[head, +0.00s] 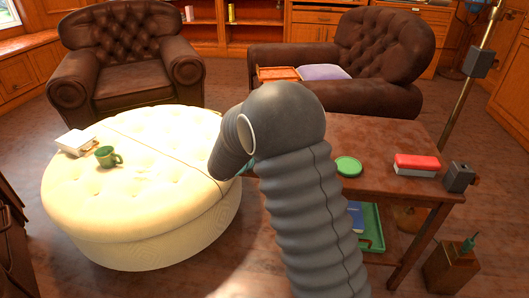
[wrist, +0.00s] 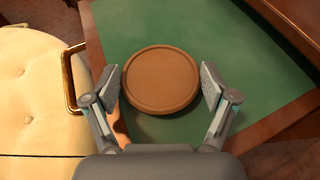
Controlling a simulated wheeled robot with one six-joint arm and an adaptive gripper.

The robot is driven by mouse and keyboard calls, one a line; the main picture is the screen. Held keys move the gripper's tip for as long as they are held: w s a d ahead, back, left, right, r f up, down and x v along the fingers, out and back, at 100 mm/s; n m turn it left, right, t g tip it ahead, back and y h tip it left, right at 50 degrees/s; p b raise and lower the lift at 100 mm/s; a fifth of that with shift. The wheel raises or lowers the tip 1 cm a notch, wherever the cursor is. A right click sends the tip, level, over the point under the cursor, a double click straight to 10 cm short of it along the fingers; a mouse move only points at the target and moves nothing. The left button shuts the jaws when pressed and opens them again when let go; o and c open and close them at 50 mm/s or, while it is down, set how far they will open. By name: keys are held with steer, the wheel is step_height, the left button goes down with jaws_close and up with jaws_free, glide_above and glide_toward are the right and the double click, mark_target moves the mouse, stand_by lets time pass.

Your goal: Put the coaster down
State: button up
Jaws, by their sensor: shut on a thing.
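In the wrist view, a round brown coaster (wrist: 161,80) with a raised rim lies flat between the two fingers of my gripper (wrist: 163,84). My gripper is shut on it, one pad at each side. Below the coaster is a green-lined surface (wrist: 225,40) with a wooden edge and a brass handle (wrist: 72,78). I cannot tell whether the coaster touches this surface. In the head view my arm hides the coaster and most of my gripper; only a bit of teal finger (head: 246,165) shows beside the cream ottoman.
The round cream ottoman (head: 150,205) bears a green mug (head: 107,157) and books (head: 75,142). The wooden table (head: 375,145) at right holds a green round coaster (head: 348,166) and a red-and-white box (head: 417,165). Two brown armchairs (head: 128,60) (head: 375,50) stand behind.

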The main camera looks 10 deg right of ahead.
steer(key=shift+f, duration=0.2)
steer(key=o, duration=1)
steer(key=shift+c, duration=0.2)
steer(key=shift+r, duration=0.1)
